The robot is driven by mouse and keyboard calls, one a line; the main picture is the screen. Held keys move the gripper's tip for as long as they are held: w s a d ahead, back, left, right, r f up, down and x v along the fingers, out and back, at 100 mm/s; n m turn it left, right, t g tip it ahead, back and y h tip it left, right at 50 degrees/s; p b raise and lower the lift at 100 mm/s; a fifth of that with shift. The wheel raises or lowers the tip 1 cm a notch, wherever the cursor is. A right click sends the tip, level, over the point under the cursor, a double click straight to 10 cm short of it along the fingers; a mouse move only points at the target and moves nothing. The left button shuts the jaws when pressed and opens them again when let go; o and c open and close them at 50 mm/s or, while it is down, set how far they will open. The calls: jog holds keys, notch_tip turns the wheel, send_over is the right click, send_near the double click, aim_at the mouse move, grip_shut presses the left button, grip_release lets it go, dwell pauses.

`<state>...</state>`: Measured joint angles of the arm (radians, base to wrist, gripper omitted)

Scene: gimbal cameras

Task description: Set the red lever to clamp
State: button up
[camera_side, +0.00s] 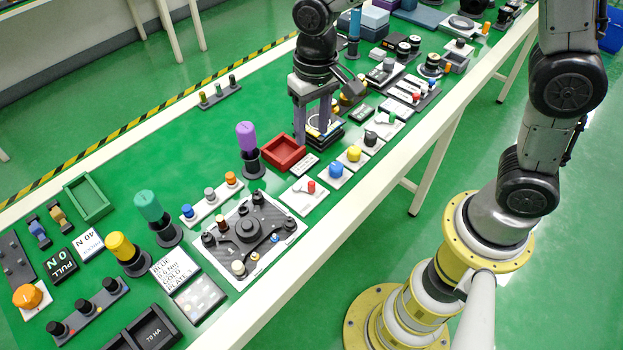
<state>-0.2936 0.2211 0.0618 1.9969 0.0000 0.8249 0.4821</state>
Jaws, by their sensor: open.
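My gripper (316,132) is open and points down, beside the red tray and above a dark round device (325,130). Its fingers partly hide that device. I see nothing held between the fingers.
A red tray (282,153) and a purple-topped post (247,140) stand just left of my gripper. Yellow (354,154) and blue (336,170) knobs are in front. A dark plate with round parts (213,245) lies at front left. Bare green table shows behind the tray.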

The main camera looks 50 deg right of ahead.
aim_at(311, 183)
jog(key=f, duration=1.5)
jog(key=shift+s+a+f, duration=0.1)
jog(key=shift+s+a, duration=0.15)
jog(key=shift+a, duration=0.1)
jog(key=shift+c, duration=0.2)
grip_shut()
